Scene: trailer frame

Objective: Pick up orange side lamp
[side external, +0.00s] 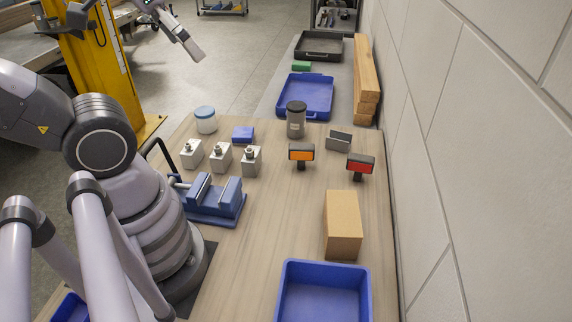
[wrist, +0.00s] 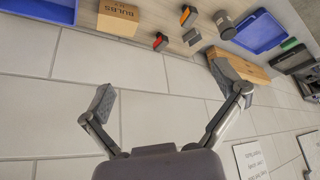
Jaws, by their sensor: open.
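The orange side lamp (side external: 301,154) stands upright on a dark stem on the wooden bench, left of a similar red lamp (side external: 361,165). In the wrist view the orange lamp (wrist: 188,16) is near the top edge, just above the red lamp (wrist: 160,41). My gripper (wrist: 164,88) is open and empty, its two fingers wide apart, with the wall behind them in the wrist view. Both lamps are apart from the fingers. In the side view, what looks like one finger shows at the upper left, away from the lamps.
A grey canister (side external: 296,119) and a small grey block (side external: 339,140) stand near the lamps. A cardboard box (side external: 342,224), blue bin (side external: 322,292) and blue vise (side external: 211,200) are nearer. Several metal blocks sit left. The wall (side external: 470,150) borders the bench's right.

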